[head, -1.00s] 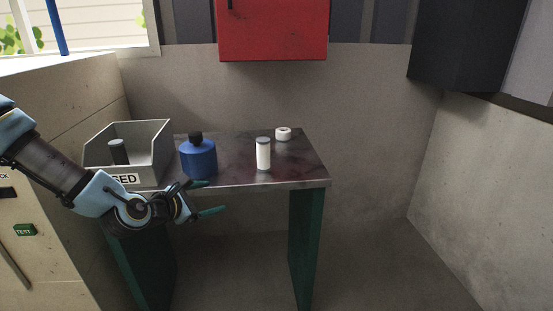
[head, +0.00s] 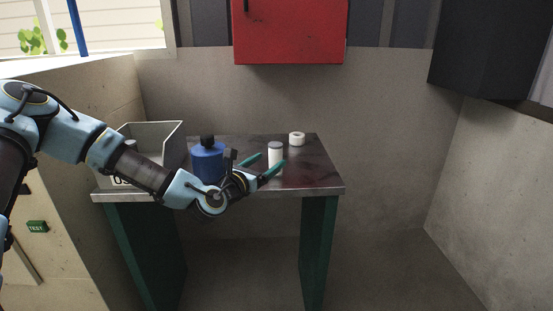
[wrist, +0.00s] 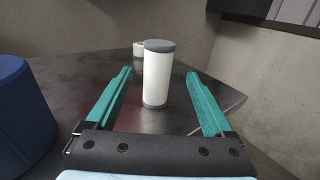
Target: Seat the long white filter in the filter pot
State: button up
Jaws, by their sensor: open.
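The long white filter (head: 275,157) stands upright on the dark table, a white cylinder with grey end caps. In the wrist view the filter (wrist: 157,76) is ahead of my open gripper (wrist: 161,88), lined up between the two teal fingers, and nothing is held. In the head view my gripper (head: 268,167) is just left of and in front of the filter. The blue pot with a black top (head: 207,162), perhaps the filter pot, stands left of the filter, partly behind my arm. Its side (wrist: 22,115) fills the left edge of the wrist view.
A short white ring-shaped piece (head: 297,138) lies behind the filter. A grey bin (head: 172,150) stands at the table's left end, partly hidden by my arm. A red cabinet (head: 290,30) hangs on the wall above. The table's right end (head: 318,178) is clear.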

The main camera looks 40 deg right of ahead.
aim_at(272, 157)
jog(key=p+x, duration=0.1)
jog(key=x, duration=0.4)
jog(key=shift+w+d+p, duration=0.3)
jog(key=shift+p, duration=0.05)
grip_shut()
dwell(0.4)
